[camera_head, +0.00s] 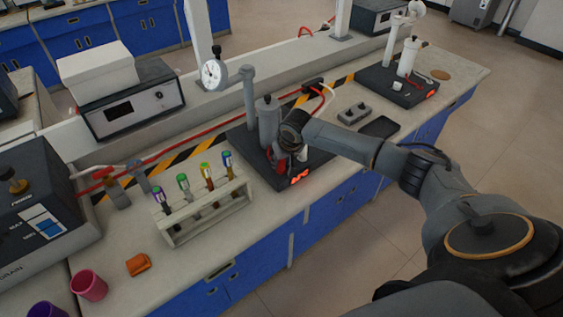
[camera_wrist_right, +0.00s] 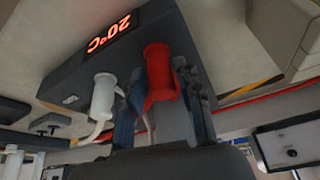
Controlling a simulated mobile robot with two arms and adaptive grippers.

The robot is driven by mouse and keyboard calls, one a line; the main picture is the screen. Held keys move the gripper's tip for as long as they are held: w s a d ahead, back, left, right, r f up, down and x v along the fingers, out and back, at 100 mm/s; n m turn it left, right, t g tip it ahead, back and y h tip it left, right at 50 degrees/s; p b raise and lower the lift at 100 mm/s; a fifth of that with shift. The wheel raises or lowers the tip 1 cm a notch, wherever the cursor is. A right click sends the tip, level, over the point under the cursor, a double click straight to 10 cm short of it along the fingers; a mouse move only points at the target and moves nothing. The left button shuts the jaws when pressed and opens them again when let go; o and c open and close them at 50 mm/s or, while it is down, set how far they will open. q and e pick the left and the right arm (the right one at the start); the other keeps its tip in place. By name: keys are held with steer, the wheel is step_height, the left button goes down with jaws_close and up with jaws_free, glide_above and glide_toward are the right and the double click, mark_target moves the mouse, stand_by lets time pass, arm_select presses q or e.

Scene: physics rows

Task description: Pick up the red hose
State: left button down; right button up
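The red hose end (camera_wrist_right: 160,75) is a flared red tube standing by the dark heater unit with the lit 20°C display (camera_wrist_right: 109,35) in the right wrist view. My right gripper (camera_wrist_right: 165,85) has its fingers apart, one on each side of the red hose end; I cannot tell whether they touch it. In the head view my right gripper (camera_head: 287,153) is low at the same unit (camera_head: 318,160), and the arm largely hides the hose end. A white hose end (camera_wrist_right: 104,95) stands beside the red one. My left gripper is not in view.
A test tube rack (camera_head: 207,212) stands left of the unit. A grey cylinder (camera_head: 268,120) rises close to my gripper. A similar unit (camera_head: 398,85) stands further right. A pink cup (camera_head: 88,284) and an orange block (camera_head: 138,264) are at the near left.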

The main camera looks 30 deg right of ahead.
jaws_close()
steer(key=shift+r, duration=0.15)
steer(key=shift+w+r, duration=0.1)
steer(key=shift+r, duration=0.15)
step_height(320, 180, up, 2)
steer(key=shift+r+b, duration=0.2)
steer(key=shift+b, duration=0.55)
steer(key=s+a+r+p, duration=0.2)
steer(key=s+a+r, duration=0.2)
steer(key=r, duration=0.3)
steer(key=s+a+r+p, duration=0.2)
steer(key=s+a+r, duration=0.2)
steer(key=s+r, duration=0.3)
steer(key=shift+a+r, duration=0.15)
steer(key=shift+a, duration=0.1)
